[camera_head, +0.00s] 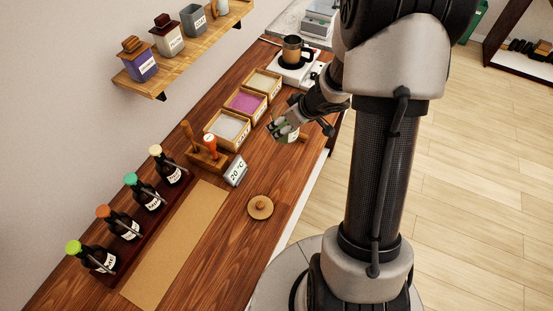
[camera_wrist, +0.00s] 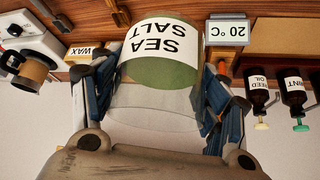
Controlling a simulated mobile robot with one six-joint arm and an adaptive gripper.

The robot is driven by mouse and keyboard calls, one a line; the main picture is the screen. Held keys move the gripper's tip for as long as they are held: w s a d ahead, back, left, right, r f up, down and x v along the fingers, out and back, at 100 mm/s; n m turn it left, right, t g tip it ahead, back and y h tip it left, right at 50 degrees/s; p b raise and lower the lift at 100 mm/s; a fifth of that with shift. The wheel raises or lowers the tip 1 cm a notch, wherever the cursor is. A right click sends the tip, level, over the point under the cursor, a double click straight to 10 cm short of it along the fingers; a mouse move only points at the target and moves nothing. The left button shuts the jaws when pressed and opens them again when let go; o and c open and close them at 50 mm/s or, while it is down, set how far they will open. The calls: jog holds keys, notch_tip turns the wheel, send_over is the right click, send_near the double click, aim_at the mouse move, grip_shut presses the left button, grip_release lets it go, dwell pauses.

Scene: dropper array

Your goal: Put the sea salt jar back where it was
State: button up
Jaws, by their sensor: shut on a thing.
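The sea salt jar (camera_wrist: 155,72) has a white label reading SEA SALT, upside down in the wrist view, and a greenish band beside it. My gripper (camera_wrist: 160,85) is shut around it, one finger on each side. In the head view my gripper (camera_head: 287,130) holds the jar near the counter's right edge, right of the open boxes; the jar is small and partly hidden by the fingers there. A round wooden lid with a knob (camera_head: 260,207) lies on the counter. The wall shelf (camera_head: 187,57) carries several lidded jars, including a purple one (camera_head: 142,68).
Three labelled boxes (camera_head: 229,129) line the counter, with a hot plate and pot (camera_head: 294,55) behind. A 20 °C display (camera_head: 236,172) and a wooden stand (camera_head: 207,158) are nearer. Several dropper bottles (camera_head: 121,226) stand at left beside a tan mat (camera_head: 178,245). Counter around the lid is clear.

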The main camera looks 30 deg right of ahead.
jog(key=f+b, duration=0.4)
jog(key=f, duration=0.2)
jog(key=f+b, duration=0.5)
jog(key=f, duration=0.2)
jog(key=f+b, duration=0.4)
jog(key=f, duration=0.2)
jog(key=shift+s+f, duration=0.25)
jog(key=shift+r, duration=0.15)
jog(key=o, duration=1.4)
